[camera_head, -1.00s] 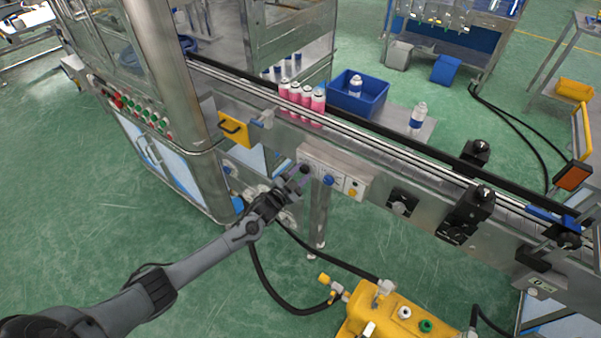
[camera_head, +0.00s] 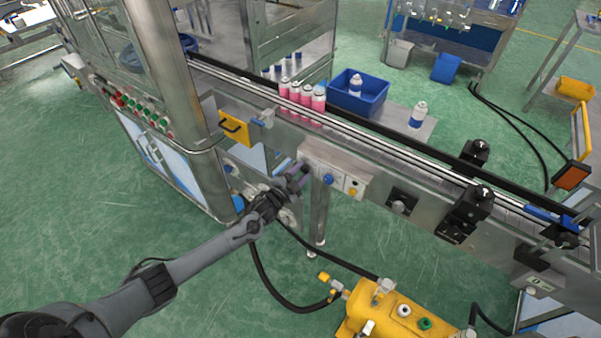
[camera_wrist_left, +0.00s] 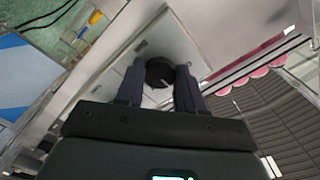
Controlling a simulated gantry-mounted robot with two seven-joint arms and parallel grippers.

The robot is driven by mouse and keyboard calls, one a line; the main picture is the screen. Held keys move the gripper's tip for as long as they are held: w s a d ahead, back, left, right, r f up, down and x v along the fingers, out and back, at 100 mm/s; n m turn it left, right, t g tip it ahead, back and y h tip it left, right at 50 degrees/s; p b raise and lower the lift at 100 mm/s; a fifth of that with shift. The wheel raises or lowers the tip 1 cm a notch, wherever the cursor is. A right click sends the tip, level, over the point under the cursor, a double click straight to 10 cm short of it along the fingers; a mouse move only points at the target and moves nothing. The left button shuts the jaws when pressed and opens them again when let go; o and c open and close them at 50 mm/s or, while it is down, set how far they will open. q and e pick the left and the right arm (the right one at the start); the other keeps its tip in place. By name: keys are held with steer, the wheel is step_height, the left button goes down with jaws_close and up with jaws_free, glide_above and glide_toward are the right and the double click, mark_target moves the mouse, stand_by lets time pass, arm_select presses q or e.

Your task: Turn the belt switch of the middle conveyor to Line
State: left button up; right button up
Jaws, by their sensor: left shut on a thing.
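The switch box (camera_head: 338,172) is a pale grey panel on the near side of the middle conveyor (camera_head: 375,155). My left gripper (camera_head: 302,174) is at that left end. In the left wrist view the black round knob (camera_wrist_left: 160,71) with a pale pointer mark sits between the two fingers of my left gripper (camera_wrist_left: 160,84), which are shut on it. The label lettering is too small to read. My right gripper is not in view.
Pink cans (camera_head: 301,97) stand on the conveyor. A blue bin (camera_head: 359,93) and a white can (camera_head: 418,114) are behind it. A yellow handle plate (camera_head: 235,129) is left of the box. A yellow pump (camera_head: 395,318) and black hoses lie on the floor below.

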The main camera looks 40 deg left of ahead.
arm_select(q)
steer(key=o, duration=1)
steer(key=shift+o, duration=0.2)
steer(key=shift+s, duration=0.1)
steer(key=shift+s, duration=0.25)
steer(key=s+p, duration=0.2)
steer(key=s, duration=0.8)
steer(key=shift+d, duration=0.3)
